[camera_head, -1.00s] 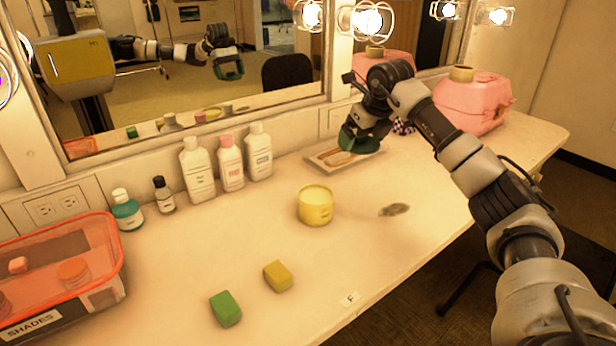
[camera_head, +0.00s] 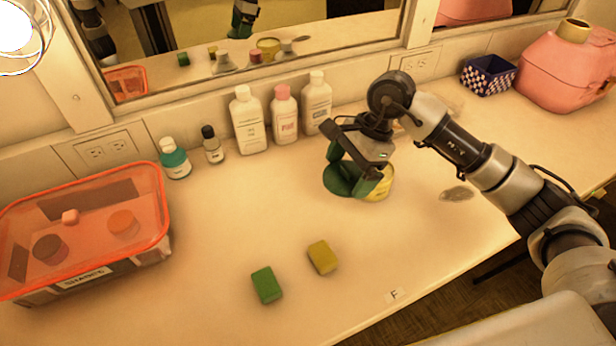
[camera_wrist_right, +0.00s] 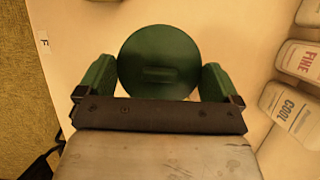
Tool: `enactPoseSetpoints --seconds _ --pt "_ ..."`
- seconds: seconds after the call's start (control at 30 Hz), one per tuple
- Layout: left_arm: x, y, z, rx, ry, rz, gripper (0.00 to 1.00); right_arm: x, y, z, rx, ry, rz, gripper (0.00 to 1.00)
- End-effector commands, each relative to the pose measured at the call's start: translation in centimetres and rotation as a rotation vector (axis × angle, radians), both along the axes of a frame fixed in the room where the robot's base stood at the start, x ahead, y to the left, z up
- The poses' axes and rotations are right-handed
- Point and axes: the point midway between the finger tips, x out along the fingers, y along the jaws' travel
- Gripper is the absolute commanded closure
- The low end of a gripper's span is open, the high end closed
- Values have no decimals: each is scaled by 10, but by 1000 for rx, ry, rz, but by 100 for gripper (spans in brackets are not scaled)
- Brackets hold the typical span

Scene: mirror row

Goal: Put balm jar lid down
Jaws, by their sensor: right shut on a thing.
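My right gripper (camera_head: 353,176) is shut on a dark green round lid (camera_head: 341,181), the balm jar lid. In the right wrist view the lid (camera_wrist_right: 159,62) sits flat-faced between the two green fingers, with a darker rectangular mark on it. The yellow balm jar (camera_head: 382,187) stands upright on the counter, partly hidden behind the lid and fingers. I cannot tell whether the lid touches the jar or hangs just above or in front of it. The jar does not show in the right wrist view. My left gripper is not in view.
White bottles (camera_head: 248,122) stand along the mirror wall, with small bottles (camera_head: 174,160) to their left. A clear red-rimmed bin (camera_head: 160,215) is at left. Green (camera_head: 267,285) and yellow (camera_head: 322,257) blocks lie in front. The front middle counter is mostly clear.

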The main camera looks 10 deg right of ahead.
Motion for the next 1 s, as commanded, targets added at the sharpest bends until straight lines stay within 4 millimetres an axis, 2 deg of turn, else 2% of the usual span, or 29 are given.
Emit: enactPoseSetpoints --seconds 0.2,0.4,0.63,0.9,1.0 --pt "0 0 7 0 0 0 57 35 39 -29 4 3 -2 27" --pt "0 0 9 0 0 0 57 61 64 -51 2 1 -5 27" --pt "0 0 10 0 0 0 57 69 72 -63 -1 1 -6 27" --pt "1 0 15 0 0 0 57 68 72 -97 1 2 -7 27" --pt "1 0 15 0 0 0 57 69 71 -100 -1 -2 -6 27"
